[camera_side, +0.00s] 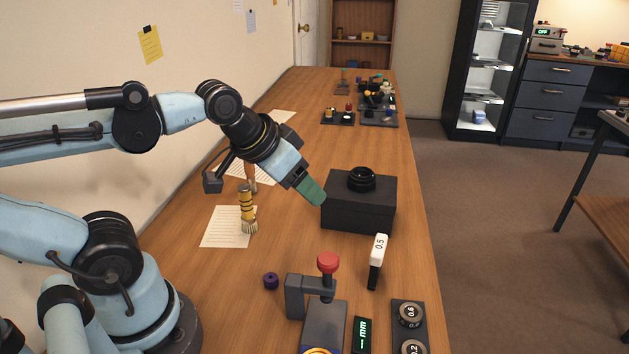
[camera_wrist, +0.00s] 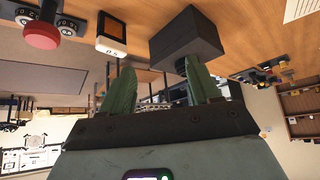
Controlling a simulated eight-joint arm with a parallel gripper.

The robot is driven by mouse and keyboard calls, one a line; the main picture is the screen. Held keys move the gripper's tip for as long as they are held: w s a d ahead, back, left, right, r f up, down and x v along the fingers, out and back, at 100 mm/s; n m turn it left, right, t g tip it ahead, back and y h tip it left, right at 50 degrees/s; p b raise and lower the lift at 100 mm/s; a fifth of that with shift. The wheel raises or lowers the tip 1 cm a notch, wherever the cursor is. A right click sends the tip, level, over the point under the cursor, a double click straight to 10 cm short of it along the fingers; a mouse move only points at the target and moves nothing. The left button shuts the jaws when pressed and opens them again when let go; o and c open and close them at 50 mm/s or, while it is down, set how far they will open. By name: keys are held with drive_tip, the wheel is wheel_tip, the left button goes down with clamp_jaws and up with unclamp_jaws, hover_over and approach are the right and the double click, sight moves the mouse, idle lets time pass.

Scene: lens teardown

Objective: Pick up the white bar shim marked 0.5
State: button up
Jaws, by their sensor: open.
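In the side view the fingers overlap each other.
The black box (camera_side: 358,215) carries a black lens ring (camera_side: 361,179). A grey stand with a red knob (camera_side: 328,262) is left of the shim. A tray of round weights (camera_side: 409,335) lies in front.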

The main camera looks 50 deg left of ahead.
drive_tip(key=r, duration=0.1)
drive_tip(key=m+t+y, duration=0.3)
drive_tip(key=m+y, duration=0.7)
drive_tip(key=m, duration=1.7)
hover_over(379, 258)
drive_tip(key=s+d, duration=0.4)
wheel_tip(379, 258, down, 10)
drive_tip(key=shift+w+a+f, duration=0.1)
drive_tip(key=shift+f, duration=0.15)
drive_tip(key=shift+w+a+f, duration=0.1)
drive_tip(key=shift+a+f, duration=0.05)
drive_tip(key=shift+x, duration=3.55)
